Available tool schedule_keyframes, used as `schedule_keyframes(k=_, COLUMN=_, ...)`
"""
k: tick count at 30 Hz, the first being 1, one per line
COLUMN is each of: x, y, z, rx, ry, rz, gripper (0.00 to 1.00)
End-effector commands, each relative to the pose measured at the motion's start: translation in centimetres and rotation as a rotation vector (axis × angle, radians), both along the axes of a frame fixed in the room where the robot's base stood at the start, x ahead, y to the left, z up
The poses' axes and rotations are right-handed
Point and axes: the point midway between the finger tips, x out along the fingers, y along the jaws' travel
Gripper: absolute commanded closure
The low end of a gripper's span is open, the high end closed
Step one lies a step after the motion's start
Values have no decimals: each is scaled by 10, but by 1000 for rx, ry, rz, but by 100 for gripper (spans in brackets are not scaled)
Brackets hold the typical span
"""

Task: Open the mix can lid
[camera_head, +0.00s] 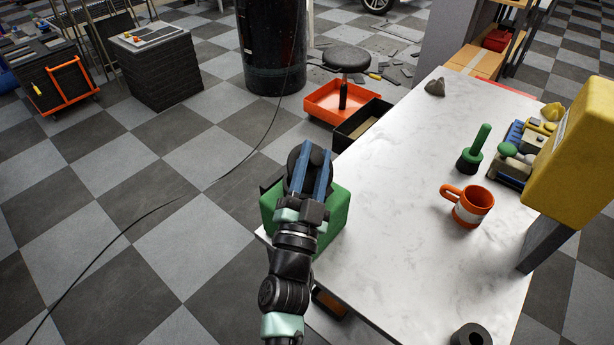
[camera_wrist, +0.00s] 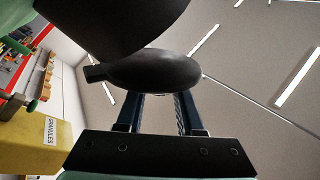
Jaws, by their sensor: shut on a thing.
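The green can (camera_head: 335,212), which I take to be the mix can, stands at the left edge of the white table, partly hidden behind my wrist. My gripper (camera_head: 318,158) with blue fingers is above it, shut on a dark rounded part that looks like the lid (camera_head: 296,160). In the wrist view, a black oval piece (camera_wrist: 150,72) with a small tab sits at the fingertips (camera_wrist: 158,95), under a larger black curved piece (camera_wrist: 110,25). Part of the green can (camera_wrist: 18,22) shows at top left. I cannot tell how far the lid stands from the can.
The white table (camera_head: 410,230) holds an orange-and-white mug (camera_head: 470,208), a green-handled tool (camera_head: 474,150) and a yellow container (camera_head: 580,145) on the right. A dark open bin (camera_head: 362,122) and orange tray (camera_head: 330,103) lie beyond the can. The table's middle is clear.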

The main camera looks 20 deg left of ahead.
Motion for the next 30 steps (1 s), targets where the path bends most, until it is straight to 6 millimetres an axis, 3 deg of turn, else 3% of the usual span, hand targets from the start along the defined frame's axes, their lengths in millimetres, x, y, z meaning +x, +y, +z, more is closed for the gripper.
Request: schedule_keyframes(k=30, x=-21, y=-59, z=-2, rx=865, ry=-313, rz=1, gripper=100)
